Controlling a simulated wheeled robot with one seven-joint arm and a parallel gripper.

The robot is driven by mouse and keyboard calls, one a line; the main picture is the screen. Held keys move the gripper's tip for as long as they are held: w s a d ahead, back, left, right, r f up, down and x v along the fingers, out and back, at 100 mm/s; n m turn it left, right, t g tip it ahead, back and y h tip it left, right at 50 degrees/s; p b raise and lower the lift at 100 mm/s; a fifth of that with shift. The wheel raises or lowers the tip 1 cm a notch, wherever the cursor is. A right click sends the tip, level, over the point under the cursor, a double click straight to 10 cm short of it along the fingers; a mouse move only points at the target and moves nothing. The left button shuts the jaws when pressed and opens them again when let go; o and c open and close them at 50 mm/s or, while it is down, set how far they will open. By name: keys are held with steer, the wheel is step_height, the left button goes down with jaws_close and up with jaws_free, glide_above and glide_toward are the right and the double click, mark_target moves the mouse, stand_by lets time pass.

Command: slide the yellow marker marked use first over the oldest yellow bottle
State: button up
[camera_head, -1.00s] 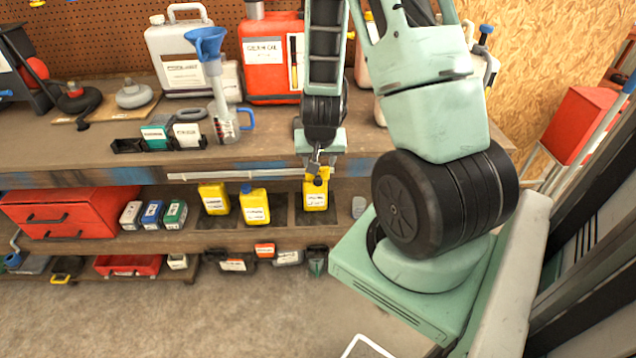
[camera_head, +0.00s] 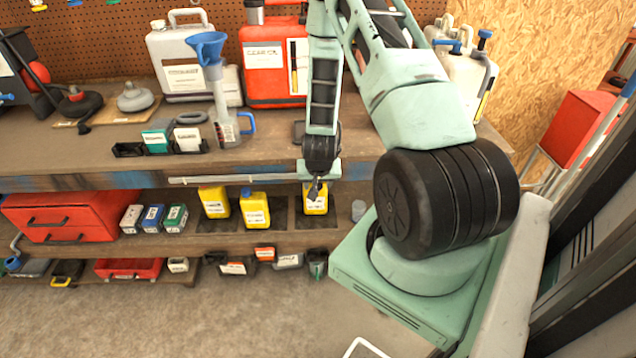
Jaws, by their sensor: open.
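Three yellow bottles with white labels stand on the lower shelf: a left one (camera_head: 214,203), a middle one (camera_head: 254,211) with a blue cap, and a right one (camera_head: 316,205) in its own bay. My gripper (camera_head: 315,188) is open and points down at the top of the right bottle, covering part of it. I cannot tell whether it touches the bottle. The labels are too small to read, so I cannot tell which bottle is oldest. I cannot make out the yellow marker.
The workbench edge (camera_head: 110,181) overhangs the shelf just above the bottles. Small boxes (camera_head: 153,217) and a red drawer unit (camera_head: 72,215) stand left of them. A blue funnel (camera_head: 207,45) and a red canister (camera_head: 270,65) are on the bench.

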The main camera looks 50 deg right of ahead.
jaws_close()
steer(key=w+a+p, duration=0.4)
steer(key=w+a, duration=0.9)
steer(key=w, duration=0.2)
steer(key=shift+w+p, duration=0.15)
steer(key=shift+p, duration=0.15)
jaws_free()
steer(key=shift+r, duration=0.15)
steer(key=v, duration=1.7)
steer(key=shift+p, duration=0.45)
